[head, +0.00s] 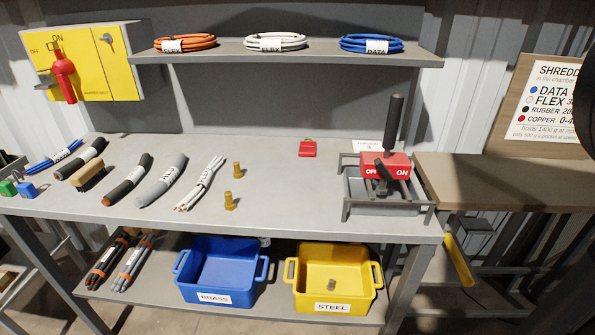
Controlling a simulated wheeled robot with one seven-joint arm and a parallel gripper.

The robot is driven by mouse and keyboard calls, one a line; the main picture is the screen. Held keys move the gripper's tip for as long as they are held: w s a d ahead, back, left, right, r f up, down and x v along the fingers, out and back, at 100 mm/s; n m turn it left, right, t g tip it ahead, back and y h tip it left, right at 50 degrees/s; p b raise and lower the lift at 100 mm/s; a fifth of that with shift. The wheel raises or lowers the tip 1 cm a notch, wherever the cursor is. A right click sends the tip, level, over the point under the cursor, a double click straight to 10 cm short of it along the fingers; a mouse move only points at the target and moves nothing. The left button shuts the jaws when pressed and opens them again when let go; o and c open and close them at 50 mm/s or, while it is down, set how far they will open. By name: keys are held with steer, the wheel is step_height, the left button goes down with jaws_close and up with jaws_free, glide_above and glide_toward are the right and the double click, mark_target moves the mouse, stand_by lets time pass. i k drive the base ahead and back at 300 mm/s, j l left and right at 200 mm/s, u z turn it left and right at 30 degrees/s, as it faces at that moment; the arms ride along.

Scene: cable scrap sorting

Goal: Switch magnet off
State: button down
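The magnet is a red block (385,164) marked OFF on its left and ON on its right, at the right end of the bench. A tall black handle (393,123) stands nearly upright from it. A short black lever (383,183) sits at its front, between the two words; I cannot tell which side it is set to. The block is over a grey metal tray (388,192) inside a dark frame. Small things in the tray are too unclear to name. My gripper is not in view.
A yellow wall box (95,65) with a red handle (65,75) is at upper left. Cable pieces, a brush (88,177) and two brass fittings (231,201) lie on the bench (290,205). A blue BRASS bin (220,272) and yellow STEEL bin (335,278) sit below. The bench middle is mostly clear.

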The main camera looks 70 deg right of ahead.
mark_target(386, 172)
steer(key=i+j+u, duration=0.2)
steer(key=i+u, duration=0.2)
steer(key=i, duration=0.15)
steer(key=i+j+u, duration=0.1)
steer(key=i+u, duration=0.35)
steer(key=i, duration=1.1)
steer(key=i+z, duration=0.4)
steer(key=i+j+z, duration=0.1)
steer(key=z, duration=0.25)
steer(key=j+z, duration=0.15)
steer(key=z, duration=0.3)
steer(key=i+j+z, duration=0.1)
steer(key=z, duration=0.4)
steer(key=j+z, duration=0.2)
steer(key=z, duration=0.25)
steer(key=j+z, duration=0.15)
steer(key=z, duration=0.3)
steer(key=k+j+z, duration=0.1)
steer(key=z, duration=0.35)
steer(key=k+j+z, duration=0.1)
steer(key=z, duration=0.35)
steer(key=k+z, duration=0.15)
steer(key=z, duration=0.3)
